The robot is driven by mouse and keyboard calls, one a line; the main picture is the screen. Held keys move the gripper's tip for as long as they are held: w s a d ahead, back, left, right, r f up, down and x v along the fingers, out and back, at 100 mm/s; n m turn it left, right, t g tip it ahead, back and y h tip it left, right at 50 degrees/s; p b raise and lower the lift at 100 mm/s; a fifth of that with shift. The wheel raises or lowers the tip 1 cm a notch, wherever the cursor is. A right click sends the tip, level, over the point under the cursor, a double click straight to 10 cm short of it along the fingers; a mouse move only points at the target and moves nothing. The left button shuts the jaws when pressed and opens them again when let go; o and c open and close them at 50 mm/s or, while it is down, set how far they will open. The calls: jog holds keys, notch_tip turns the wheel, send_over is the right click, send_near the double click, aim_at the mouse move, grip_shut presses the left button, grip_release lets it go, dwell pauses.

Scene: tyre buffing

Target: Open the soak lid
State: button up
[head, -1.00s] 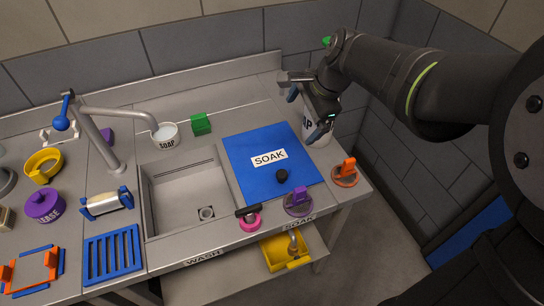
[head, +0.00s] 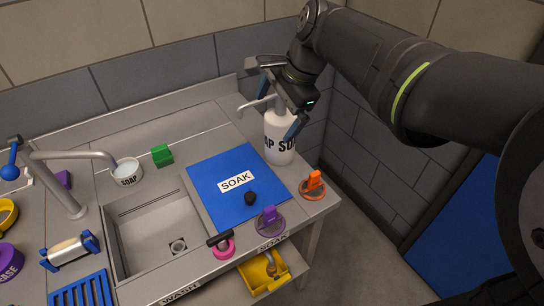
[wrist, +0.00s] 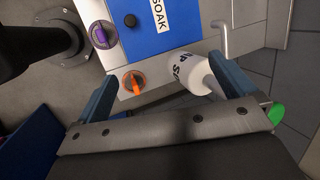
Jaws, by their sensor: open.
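The blue soak lid (head: 215,190) lies flat and closed on the counter, with a white SOAK label and a black knob (head: 250,198) near its front edge. It shows at the top of the wrist view (wrist: 150,42), with the knob (wrist: 130,20) there too. My gripper (head: 280,112) is open, at the back right, around or just above the white soap bottle (head: 279,138), right of the lid and apart from it. In the wrist view the bottle (wrist: 190,72) lies between the two blue fingers; I cannot tell whether they touch it.
An orange-handled dial (head: 312,186) and a purple-handled dial (head: 270,221) sit at the right and front of the lid. A sink (head: 150,225) with a tap is at left.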

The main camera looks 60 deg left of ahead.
jog(key=shift+w+d+r, duration=0.1)
jog(key=shift+r, duration=0.15)
jog(key=c, duration=0.4)
jog(key=s+f+n, duration=0.1)
jog(key=s+a+f+n+h, duration=0.1)
jog(key=shift+s+f, duration=0.2)
jog(key=shift+f, duration=0.2)
jog(key=c, duration=0.7)
jog(key=n+t+h, duration=0.2)
jog(key=n+h, duration=0.1)
jog(key=n, duration=0.2)
send_over(250, 195)
notch_tip(250, 195, down, 6)
notch_tip(250, 195, down, 17)
jog(key=shift+f, duration=0.2)
